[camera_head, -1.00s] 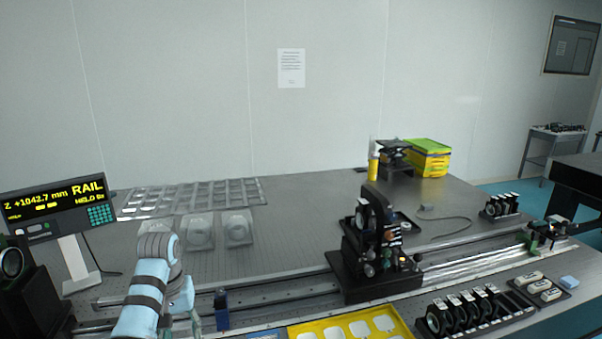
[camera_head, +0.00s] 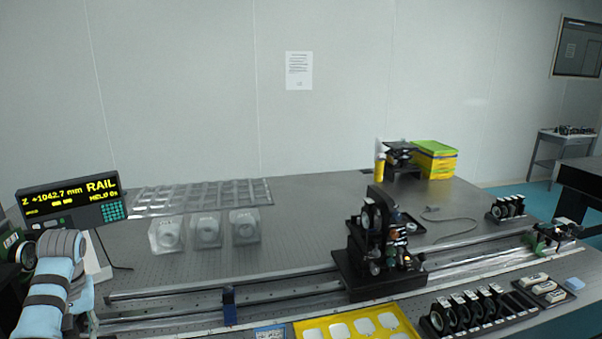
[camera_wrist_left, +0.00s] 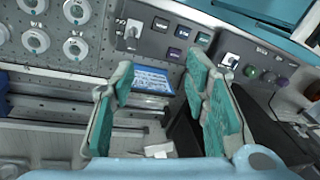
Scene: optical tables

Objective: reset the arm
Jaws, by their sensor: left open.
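My left arm (camera_head: 45,300) shows in its blue and grey sleeve at the lower left of the head view. Its gripper is hard to make out there. In the left wrist view my left gripper (camera_wrist_left: 160,78) is open, with its two teal-padded fingers well apart and nothing between them. Beyond the fingers are a blue label card (camera_wrist_left: 152,79) and a dark panel with switches and coloured buttons (camera_wrist_left: 175,38). My right arm and right gripper are not in view.
A rail readout display (camera_head: 75,200) stands at the left, close behind my arm. A long rail (camera_head: 280,290) crosses the table and carries a black optics carriage (camera_head: 350,275). A yellow tray (camera_head: 310,331) and lens rack (camera_head: 480,318) stand in front.

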